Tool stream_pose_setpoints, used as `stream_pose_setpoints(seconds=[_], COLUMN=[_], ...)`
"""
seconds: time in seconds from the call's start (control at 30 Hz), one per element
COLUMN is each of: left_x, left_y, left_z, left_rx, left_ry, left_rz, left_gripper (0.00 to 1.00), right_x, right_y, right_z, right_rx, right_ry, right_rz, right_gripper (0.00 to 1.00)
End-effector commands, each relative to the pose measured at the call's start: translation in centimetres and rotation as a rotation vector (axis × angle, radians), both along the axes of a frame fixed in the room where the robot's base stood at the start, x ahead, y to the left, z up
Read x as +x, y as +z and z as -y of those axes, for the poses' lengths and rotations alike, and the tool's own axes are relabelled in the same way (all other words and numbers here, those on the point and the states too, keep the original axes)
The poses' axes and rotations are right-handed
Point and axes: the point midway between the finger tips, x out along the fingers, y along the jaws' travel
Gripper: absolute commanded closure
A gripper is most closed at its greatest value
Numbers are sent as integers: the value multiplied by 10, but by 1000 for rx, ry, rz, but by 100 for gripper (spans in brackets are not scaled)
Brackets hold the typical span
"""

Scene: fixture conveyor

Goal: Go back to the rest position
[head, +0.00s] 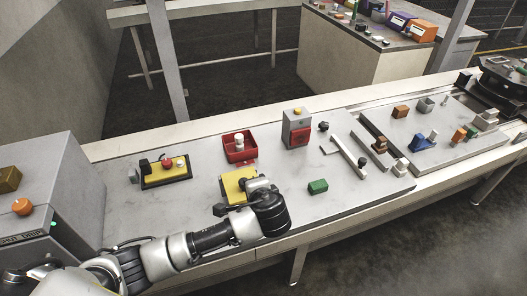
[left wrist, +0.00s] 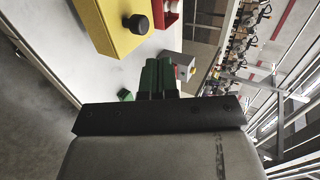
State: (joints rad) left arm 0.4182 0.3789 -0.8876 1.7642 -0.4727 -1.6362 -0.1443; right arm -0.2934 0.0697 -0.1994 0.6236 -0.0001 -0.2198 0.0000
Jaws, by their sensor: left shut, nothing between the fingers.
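My left arm comes in from the left in the head view and ends over the front of the conveyor table; its fingers are hidden behind the wrist there. In the left wrist view my left gripper (left wrist: 158,78) is shut and empty, its narrow fingers together. A yellow box (head: 234,190) lies just behind the wrist, partly covered by it. It also shows in the left wrist view (left wrist: 104,28), with a black knob on it, apart from the fingers. A green block (head: 318,186) lies to the right of the wrist. My right gripper is not in view.
A red tray (head: 228,155), a grey box with a red front (head: 299,139) and a yellow-black fixture (head: 152,181) stand on the table (head: 205,170). A grey machine (head: 50,165) stands at left. Fixture plates with small parts are at right. Bare table surrounds the green block.

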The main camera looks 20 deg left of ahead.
Motion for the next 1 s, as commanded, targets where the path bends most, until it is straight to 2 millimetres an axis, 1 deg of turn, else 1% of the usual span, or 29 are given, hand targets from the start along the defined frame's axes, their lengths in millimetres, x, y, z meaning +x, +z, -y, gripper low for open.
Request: stream_pose_setpoints(seconds=[0.17,0.27,0.37,0.4,0.47,0.5,0.6,0.63,0.7,0.8,1.0], left_x=[-3,-18,-48,-64,-90,-107,-146,-156,-175,-198,-234], left_y=[-1,-10,-25,-30,-38,-41,-45,-46,-46,-44,-39], left_z=[1,7,15,18,21,20,16,14,9,1,-13], left_rx=[-9,-78,-222,-297,-414,-489,-651,-689,-760,-835,-935], left_ry=[1,7,33,51,89,119,202,226,275,333,435], left_rz=[-6,-37,-95,-123,-164,-189,-234,-244,-259,-272,-281], left_gripper=[100,100,100,100,100,100,100,100,100,100,100], right_x=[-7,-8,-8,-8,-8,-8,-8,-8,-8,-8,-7], right_y=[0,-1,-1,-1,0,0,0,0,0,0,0], right_z=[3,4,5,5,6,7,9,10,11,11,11], right_rx=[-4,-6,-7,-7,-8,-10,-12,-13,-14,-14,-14], right_ry=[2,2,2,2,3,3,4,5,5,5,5], right_rz=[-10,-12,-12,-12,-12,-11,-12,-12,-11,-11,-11], right_gripper=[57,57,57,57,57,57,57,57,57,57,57])
